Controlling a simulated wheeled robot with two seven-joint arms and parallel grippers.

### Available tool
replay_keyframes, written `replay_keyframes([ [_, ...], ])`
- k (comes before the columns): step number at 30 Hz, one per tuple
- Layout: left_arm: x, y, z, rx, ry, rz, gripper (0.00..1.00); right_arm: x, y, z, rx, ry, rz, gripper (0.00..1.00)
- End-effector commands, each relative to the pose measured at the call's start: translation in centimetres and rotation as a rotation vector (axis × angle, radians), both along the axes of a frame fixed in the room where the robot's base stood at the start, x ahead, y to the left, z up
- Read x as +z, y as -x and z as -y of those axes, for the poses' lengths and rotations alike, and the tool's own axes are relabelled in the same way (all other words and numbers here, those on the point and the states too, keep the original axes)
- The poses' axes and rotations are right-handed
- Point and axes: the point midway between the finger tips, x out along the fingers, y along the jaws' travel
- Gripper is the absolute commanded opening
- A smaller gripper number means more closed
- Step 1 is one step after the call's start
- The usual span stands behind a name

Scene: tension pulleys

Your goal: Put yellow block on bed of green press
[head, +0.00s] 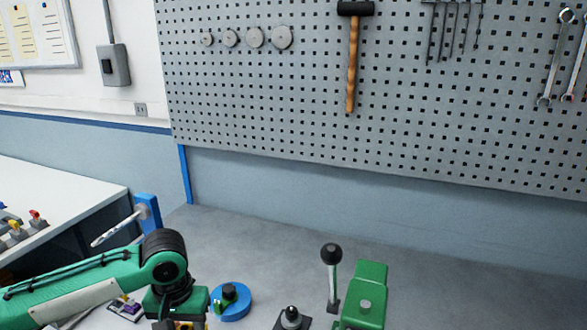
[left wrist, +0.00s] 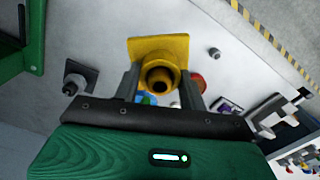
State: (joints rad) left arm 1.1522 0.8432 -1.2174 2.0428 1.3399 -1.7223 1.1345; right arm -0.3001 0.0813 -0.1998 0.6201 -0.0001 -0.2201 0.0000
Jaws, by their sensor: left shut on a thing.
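A yellow block (left wrist: 158,48) with a flat plate and a round hollow boss sits between the fingers of my left gripper (left wrist: 160,88) in the left wrist view. The gripper is shut on it. In the head view, the left gripper (head: 182,322) is at the bottom edge, with only bits of yellow showing below it. The green press (head: 366,290) stands to its right, cut off by the bottom edge, so its bed is not visible there. A green frame, apparently the press, shows at the left edge of the left wrist view (left wrist: 36,38). My right gripper is not in view.
A lever with a black ball (head: 331,255) stands beside the press. A small black-knobbed switch (head: 291,317) and a blue disc (head: 234,313) lie between gripper and press. A blue post (head: 148,212) stands behind my arm. The bench toward the pegboard is clear.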

Motion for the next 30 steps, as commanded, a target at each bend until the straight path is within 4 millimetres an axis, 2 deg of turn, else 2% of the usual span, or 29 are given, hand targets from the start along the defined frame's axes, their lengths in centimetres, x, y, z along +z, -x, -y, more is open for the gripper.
replay_keyframes([
  [6, -2.8, 2.1, 0.0, -0.003, 0.000, -0.006, 0.10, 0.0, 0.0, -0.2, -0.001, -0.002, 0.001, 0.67],
  [12, -4.8, 3.8, 0.0, -0.003, 0.001, -0.003, 0.10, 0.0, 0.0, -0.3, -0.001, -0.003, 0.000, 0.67],
  [26, -5.5, 4.5, 0.1, -0.001, 0.003, 0.000, 0.10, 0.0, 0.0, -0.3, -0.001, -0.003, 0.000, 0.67],
  [30, -5.4, 4.4, 0.0, -0.001, 0.000, 0.002, 0.10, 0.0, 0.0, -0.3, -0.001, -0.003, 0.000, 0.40],
])
